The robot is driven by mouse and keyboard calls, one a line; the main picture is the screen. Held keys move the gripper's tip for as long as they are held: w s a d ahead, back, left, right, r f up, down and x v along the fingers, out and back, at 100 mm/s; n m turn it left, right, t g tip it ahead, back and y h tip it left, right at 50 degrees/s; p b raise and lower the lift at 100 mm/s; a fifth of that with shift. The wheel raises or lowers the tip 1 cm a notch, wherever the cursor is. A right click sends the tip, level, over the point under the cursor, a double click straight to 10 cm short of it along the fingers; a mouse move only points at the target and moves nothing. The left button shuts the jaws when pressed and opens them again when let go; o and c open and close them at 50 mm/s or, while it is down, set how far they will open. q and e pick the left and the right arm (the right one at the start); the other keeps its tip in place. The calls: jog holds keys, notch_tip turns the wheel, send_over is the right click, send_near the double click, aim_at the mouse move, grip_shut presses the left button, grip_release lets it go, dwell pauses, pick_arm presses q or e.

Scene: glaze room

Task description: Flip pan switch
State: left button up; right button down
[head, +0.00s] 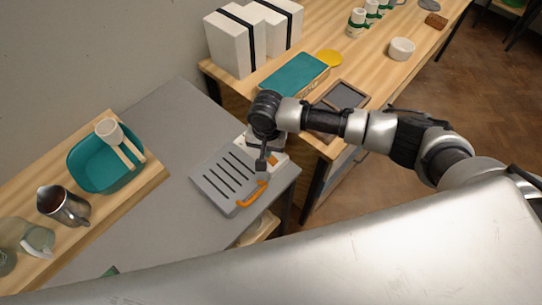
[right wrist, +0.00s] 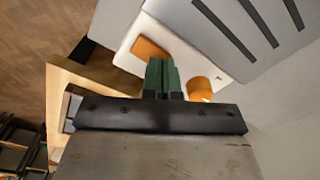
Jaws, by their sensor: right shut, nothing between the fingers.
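A grey slotted plate (head: 222,184) with an orange handle (head: 252,194) lies on the grey counter. A white panel (head: 280,158) sits at its right edge, mostly hidden by my right gripper (head: 262,166). In the right wrist view the white panel (right wrist: 128,44) carries an orange block (right wrist: 150,49) and a rounded orange part (right wrist: 200,88). The green fingers of my right gripper (right wrist: 162,66) are shut and empty, over the panel between these two orange parts. I cannot tell whether they touch anything. My left gripper is not in view.
A teal basin (head: 92,166) and a metal jug (head: 62,207) stand on the left wooden shelf. A teal box (head: 292,77), a dark framed tray (head: 343,97) and white blocks (head: 228,45) are on the wooden table behind. The grey counter left of the plate is clear.

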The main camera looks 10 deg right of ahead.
jog(key=shift+f, duration=0.6)
jog(key=shift+s+r, duration=0.1)
notch_tip(320, 180, up, 7)
jog(key=p, duration=0.8)
dwell(0.3)
dwell(0.5)
